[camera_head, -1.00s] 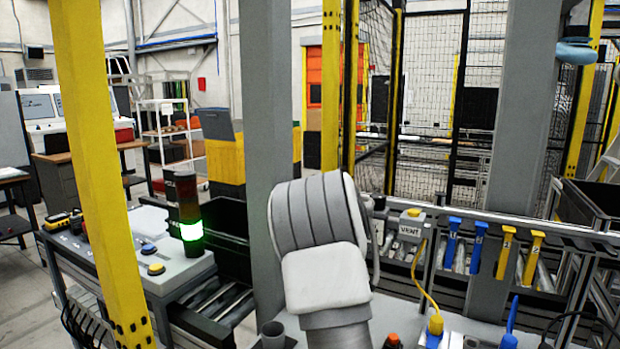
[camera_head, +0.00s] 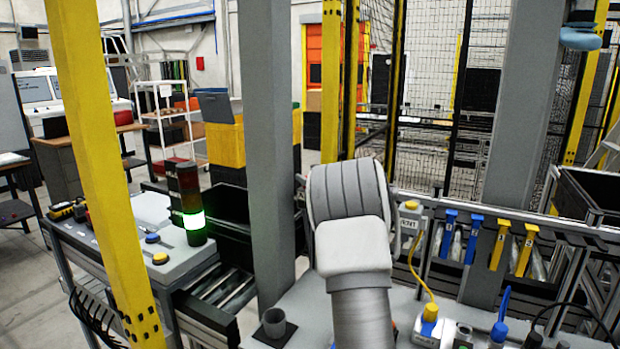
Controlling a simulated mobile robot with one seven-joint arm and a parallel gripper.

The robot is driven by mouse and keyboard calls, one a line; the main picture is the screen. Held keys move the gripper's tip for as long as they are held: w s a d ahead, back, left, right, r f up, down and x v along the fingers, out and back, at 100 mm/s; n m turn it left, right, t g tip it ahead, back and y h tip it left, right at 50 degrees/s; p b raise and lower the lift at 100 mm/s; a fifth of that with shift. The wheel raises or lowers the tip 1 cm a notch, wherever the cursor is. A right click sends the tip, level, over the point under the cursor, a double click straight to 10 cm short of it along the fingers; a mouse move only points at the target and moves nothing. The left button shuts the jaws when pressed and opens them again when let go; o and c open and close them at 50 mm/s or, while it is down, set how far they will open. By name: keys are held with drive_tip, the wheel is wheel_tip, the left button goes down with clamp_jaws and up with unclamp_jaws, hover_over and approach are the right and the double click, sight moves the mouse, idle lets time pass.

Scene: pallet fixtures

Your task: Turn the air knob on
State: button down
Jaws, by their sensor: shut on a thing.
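I cannot pick out the air knob for certain. My grey and white arm fills the centre of the view and hides what lies behind it. My gripper is hidden by the arm, so its fingers do not show. A grey box with a yellow top (camera_head: 409,210) and a partly covered label stands just right of my arm. A yellow cable (camera_head: 419,270) runs down from it to a yellow and blue plug (camera_head: 429,318) on the bench. A blue fitting (camera_head: 580,38) sits on the grey post at the upper right; what it is cannot be told.
Blue handles (camera_head: 447,232) and yellow handles (camera_head: 500,243) hang on the rail at right. A grey cup (camera_head: 274,322) stands on the bench at left of my arm. A lit green signal lamp (camera_head: 194,220) stands on the left console. Grey post (camera_head: 268,150) and yellow post (camera_head: 100,180) stand close by.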

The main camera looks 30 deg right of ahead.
drive_tip(key=shift+c, duration=1.5)
unclamp_jaws()
drive_tip(key=s+b, duration=0.2)
drive_tip(key=s, duration=1.5)
drive_tip(key=shift+s, duration=0.2)
drive_tip(key=shift+d, duration=0.1)
